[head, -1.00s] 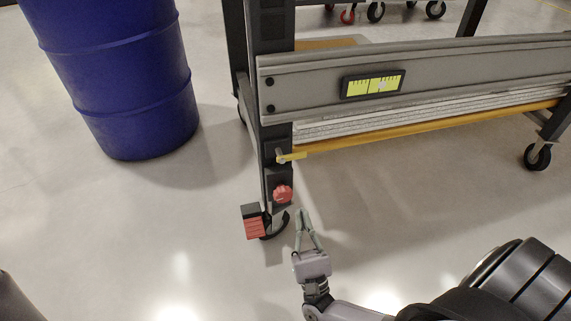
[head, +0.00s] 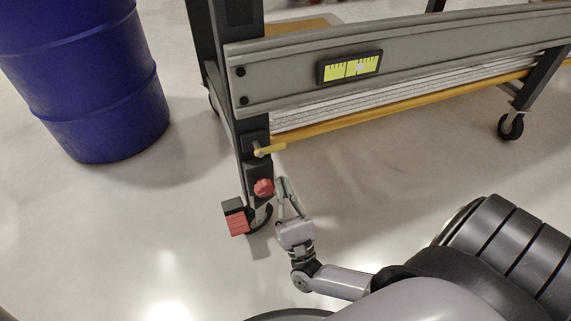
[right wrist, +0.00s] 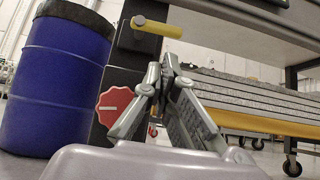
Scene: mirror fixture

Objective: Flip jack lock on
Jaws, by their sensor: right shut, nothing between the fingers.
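The fixture's dark post (head: 252,165) carries a red knob (head: 263,187) near its foot, with a yellow-handled lever (head: 270,149) above it. A red and black pedal-like block (head: 235,216) juts out left of the post's foot, beside a dark caster (head: 260,216). My right gripper (head: 282,181) is shut and empty, just right of the red knob. In the right wrist view, the shut fingers (right wrist: 168,68) stand in front of the post, right of the red knob (right wrist: 110,105) and below the yellow lever (right wrist: 157,28). I cannot tell whether they touch anything. My left gripper is not seen.
A blue barrel (head: 85,80) stands left of the post. The grey rail (head: 420,55) with a yellow-marked gauge (head: 349,67) and a yellow lower beam (head: 400,112) run to the right. Another caster (head: 510,126) supports the right end. The floor in front is clear.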

